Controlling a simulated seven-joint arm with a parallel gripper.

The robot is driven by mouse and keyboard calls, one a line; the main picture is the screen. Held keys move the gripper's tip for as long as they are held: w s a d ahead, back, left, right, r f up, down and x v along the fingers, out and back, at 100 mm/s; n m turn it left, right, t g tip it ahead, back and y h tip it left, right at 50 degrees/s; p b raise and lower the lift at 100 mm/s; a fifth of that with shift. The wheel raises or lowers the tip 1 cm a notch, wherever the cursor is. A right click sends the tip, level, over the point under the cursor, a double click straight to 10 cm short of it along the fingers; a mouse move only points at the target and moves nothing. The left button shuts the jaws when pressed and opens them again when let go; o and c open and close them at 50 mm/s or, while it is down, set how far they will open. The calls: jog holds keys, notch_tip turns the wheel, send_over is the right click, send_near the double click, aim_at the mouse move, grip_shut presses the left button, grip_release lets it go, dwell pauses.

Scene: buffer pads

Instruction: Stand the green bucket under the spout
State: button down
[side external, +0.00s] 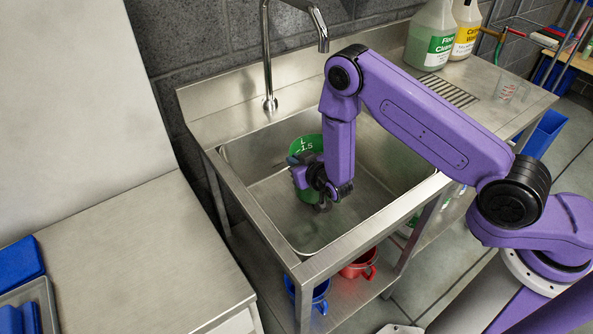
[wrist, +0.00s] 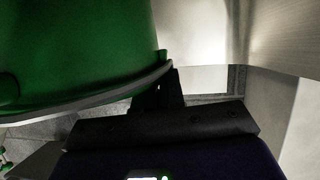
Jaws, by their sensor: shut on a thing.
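The green bucket (side external: 306,146), with white scale marks, is inside the steel sink basin (side external: 262,200), below the tap in the picture. My gripper (side external: 318,186) is down in the basin at the bucket's near side and shut on the bucket. My arm hides part of the bucket. I cannot tell whether its base touches the basin floor. In the wrist view the green bucket (wrist: 75,45) fills the upper left, with a grey band along its edge beside a dark finger. The spout (side external: 323,45) hangs above the basin at the back.
Cleaner bottles (side external: 431,38) stand on the drainboard at the back right, with a clear measuring cup (side external: 508,90) beside the grooves. Red (side external: 358,268) and blue (side external: 318,294) buckets sit on the shelf below. The basin walls surround my gripper. The left counter (side external: 130,250) is mostly clear.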

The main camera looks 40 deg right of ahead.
jog(key=shift+f, duration=1.75)
jog(key=c, duration=1.2)
grip_release()
jog(key=shift+c, duration=0.2)
jog(key=v, duration=0.7)
jog(key=shift+s, duration=0.25)
jog(key=shift+w+r, duration=0.1)
jog(key=shift+r, duration=0.15)
